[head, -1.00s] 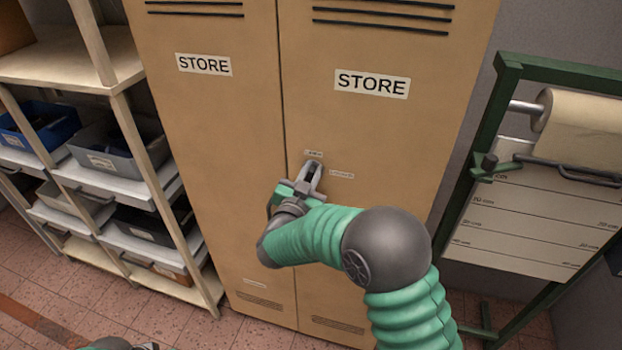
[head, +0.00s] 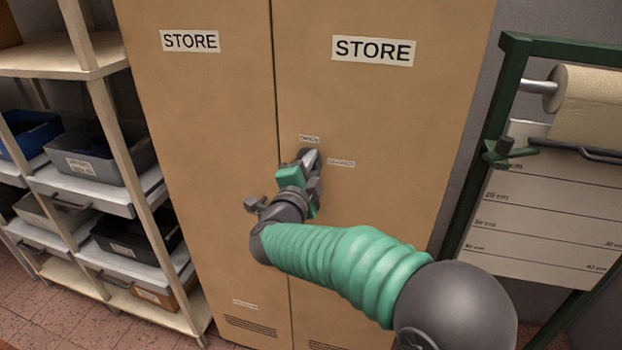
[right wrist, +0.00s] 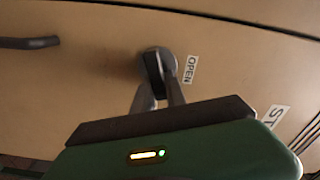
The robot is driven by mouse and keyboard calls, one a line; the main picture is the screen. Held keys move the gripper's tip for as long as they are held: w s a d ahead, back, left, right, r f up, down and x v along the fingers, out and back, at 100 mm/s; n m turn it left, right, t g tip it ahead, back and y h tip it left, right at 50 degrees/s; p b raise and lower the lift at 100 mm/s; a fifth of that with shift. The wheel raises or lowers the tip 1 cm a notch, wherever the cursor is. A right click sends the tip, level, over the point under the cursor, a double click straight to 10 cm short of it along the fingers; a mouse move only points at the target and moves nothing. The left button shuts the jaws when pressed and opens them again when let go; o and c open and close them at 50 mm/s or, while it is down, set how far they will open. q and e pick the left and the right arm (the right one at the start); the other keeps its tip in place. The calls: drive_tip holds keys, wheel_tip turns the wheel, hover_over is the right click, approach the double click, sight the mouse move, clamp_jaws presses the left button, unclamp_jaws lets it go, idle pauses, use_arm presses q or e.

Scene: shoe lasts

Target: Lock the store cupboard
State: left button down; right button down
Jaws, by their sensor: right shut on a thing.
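The tan store cupboard (head: 200,150) has two closed doors with STORE labels. My right gripper (head: 311,160) is at the right door, near the centre seam. In the right wrist view, my right gripper (right wrist: 160,82) is shut on a dark turn knob (right wrist: 153,60) with a round base. A small OPEN label (head: 309,139) is just above the gripper, and another small label (head: 341,162), too small to read surely, is to its right. The gripper hides most of the knob in the head view, and I cannot tell which way it points. My left gripper is out of view.
A shelf rack (head: 122,150) with grey bins (head: 95,165) stands left of the cupboard. A green frame (head: 470,180) with a paper roll (head: 590,105) stands close on the right. A dark bar (right wrist: 28,43) on the door shows in the right wrist view.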

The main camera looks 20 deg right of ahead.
drive_tip(key=shift+f+m+b, duration=0.4)
drive_tip(key=shift+m+b, duration=0.6)
drive_tip(key=shift+b, duration=0.2)
drive_tip(key=shift+f+m+b, duration=0.35)
drive_tip(key=shift+m+b, duration=0.65)
drive_tip(key=shift+b, duration=0.15)
drive_tip(key=c, duration=1.5)
unclamp_jaws()
drive_tip(key=shift+s, duration=0.1)
drive_tip(key=shift+o, duration=0.7)
drive_tip(key=shift+r, duration=0.25)
